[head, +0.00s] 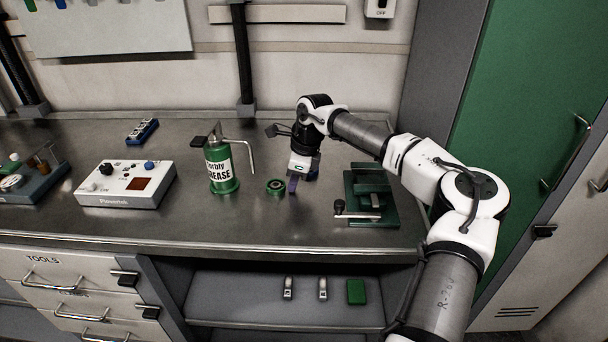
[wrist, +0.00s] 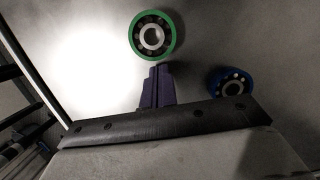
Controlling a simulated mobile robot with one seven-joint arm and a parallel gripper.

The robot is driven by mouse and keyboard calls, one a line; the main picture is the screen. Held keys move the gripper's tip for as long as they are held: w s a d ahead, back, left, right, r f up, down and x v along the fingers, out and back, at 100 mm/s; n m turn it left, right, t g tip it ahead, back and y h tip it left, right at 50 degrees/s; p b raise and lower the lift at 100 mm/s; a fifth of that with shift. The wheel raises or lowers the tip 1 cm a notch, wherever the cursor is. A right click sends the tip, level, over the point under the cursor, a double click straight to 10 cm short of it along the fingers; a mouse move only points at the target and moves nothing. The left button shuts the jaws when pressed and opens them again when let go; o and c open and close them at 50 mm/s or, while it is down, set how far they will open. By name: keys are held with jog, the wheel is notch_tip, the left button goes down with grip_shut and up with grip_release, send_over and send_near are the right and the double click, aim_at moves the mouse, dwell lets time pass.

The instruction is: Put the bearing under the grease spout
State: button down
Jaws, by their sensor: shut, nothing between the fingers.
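A bearing with a green outer ring (head: 270,187) lies flat on the metal bench, just right of the grease can (head: 221,167). The can's thin spout (head: 251,156) bends over to the right and ends above the bench, left of and behind the green bearing. My gripper (head: 292,187) points down beside the bearing's right side, shut and empty. In the wrist view the shut fingers (wrist: 157,90) sit just below the green bearing (wrist: 137,47), with nothing between them. A blue-ringed bearing (wrist: 217,80) lies right of the fingers; in the head view it is mostly hidden by my gripper.
A green vise (head: 372,195) stands to the right. A white control box (head: 125,184) and a small blue block (head: 142,130) are to the left. The bench front (head: 290,232) is clear. A shelf below holds small parts and a green block (head: 356,291).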

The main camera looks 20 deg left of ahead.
aim_at(270, 184)
jog(key=shift+a, duration=0.1)
jog(key=a, duration=0.3)
jog(key=s+a+b, duration=0.1)
jog(key=a, duration=0.1)
jog(key=shift+a, duration=0.4)
jog(key=shift+d, duration=0.1)
